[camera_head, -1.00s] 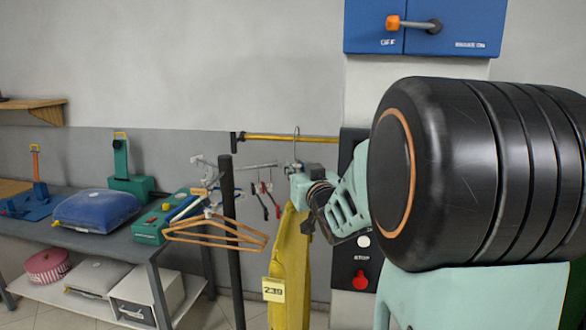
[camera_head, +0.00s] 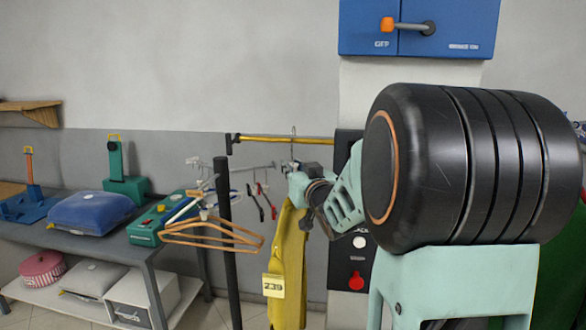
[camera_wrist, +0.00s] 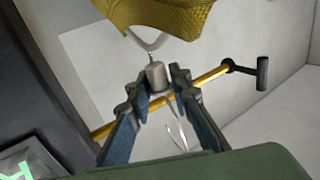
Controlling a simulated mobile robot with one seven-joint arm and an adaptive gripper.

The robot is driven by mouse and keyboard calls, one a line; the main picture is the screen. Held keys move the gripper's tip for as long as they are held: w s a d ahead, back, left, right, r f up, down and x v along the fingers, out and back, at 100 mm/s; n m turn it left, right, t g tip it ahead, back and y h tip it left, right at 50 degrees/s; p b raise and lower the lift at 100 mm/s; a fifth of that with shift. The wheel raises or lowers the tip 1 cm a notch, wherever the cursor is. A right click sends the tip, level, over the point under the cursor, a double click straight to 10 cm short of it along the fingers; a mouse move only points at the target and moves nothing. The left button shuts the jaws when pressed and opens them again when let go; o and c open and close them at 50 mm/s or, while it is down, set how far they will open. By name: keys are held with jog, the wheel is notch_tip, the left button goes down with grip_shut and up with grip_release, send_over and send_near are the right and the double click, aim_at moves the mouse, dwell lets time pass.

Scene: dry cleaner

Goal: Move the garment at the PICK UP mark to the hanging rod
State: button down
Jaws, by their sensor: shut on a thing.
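The yellow garment (camera_head: 289,262) hangs from a hanger, with a tag reading 239 (camera_head: 273,286) on its front. My gripper (camera_wrist: 157,78) is shut on the hanger's pale neck piece (camera_wrist: 156,76), just beside the garment's collar (camera_wrist: 165,15) in the wrist view. In the head view my gripper (camera_head: 296,180) is at the garment's top and the hanger hook (camera_head: 293,140) rises above it. The yellow hanging rod (camera_head: 285,139) runs behind the hook; it also crosses the wrist view (camera_wrist: 208,76). Whether the hook touches the rod I cannot tell.
Empty wooden hangers (camera_head: 212,235) and clip hangers (camera_head: 262,200) hang left of the garment by a dark post (camera_head: 228,260). A workbench (camera_head: 95,245) holds a blue cushion (camera_head: 90,211) and green devices. A control panel (camera_head: 357,265) stands close behind my arm.

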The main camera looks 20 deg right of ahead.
jog(key=shift+w+d, duration=0.75)
jog(key=shift+w, duration=0.35)
jog(key=shift+w+d, duration=0.75)
jog(key=shift+w, duration=0.35)
jog(key=shift+f, duration=0.15)
jog(key=shift+f+b, duration=1.4)
jog(key=shift+b, duration=0.1)
jog(key=shift+f+b, duration=0.2)
jog(key=shift+b, duration=0.15)
jog(key=c, duration=1.7)
grip_release()
